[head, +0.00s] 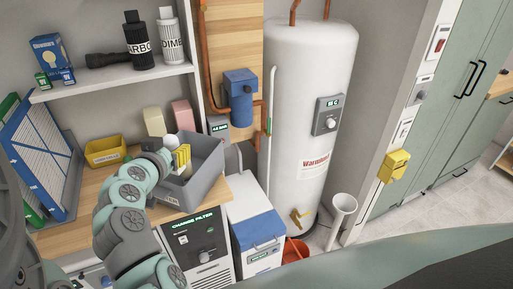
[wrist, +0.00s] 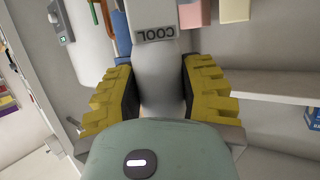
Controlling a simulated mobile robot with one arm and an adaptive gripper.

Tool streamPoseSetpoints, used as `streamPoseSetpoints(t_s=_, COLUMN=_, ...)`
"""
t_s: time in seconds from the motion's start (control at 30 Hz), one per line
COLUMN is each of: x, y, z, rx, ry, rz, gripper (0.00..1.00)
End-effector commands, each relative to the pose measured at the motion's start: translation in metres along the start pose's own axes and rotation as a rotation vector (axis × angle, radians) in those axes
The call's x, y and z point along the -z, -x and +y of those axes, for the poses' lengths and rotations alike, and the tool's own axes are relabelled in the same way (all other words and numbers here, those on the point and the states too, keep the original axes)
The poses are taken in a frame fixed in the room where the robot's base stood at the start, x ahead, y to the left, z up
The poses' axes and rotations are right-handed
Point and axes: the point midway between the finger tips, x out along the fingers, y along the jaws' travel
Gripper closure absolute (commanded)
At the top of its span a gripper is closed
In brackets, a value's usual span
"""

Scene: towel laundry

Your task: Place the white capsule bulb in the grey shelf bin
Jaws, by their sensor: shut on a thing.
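The white capsule bulb (wrist: 155,75), marked COOL, sits between the yellow finger pads of my gripper (wrist: 157,92) in the wrist view. The gripper is shut on it, and my wrist hides its near end. In the head view my gripper (head: 181,157) is over the open grey bin (head: 200,184), near its back left side. The bulb is small and hard to make out there. The grey bin stands on the wooden counter, and my arm covers part of its left side.
A yellow bin (head: 105,151) stands left of my arm. Pale yellow (head: 154,121) and pink (head: 182,114) blocks stand behind the grey bin. A white shelf (head: 110,79) with bottles, a torch and boxes is above. A white water heater (head: 306,100) stands to the right.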

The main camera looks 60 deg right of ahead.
Motion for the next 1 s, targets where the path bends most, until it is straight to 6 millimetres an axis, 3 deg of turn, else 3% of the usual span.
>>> streamPoseSetpoints(t_s=0.17, x=0.000, y=-0.004, z=-0.008, rx=0.003, ry=0.002, rz=0.000, gripper=0.95)
streamPoseSetpoints(t_s=0.53, x=-0.030, y=-0.014, z=-0.007, rx=0.002, ry=0.002, rz=-0.004, gripper=0.95)
streamPoseSetpoints(t_s=1.0, x=-0.036, y=-0.017, z=-0.007, rx=0.003, ry=0.001, rz=0.000, gripper=0.95)
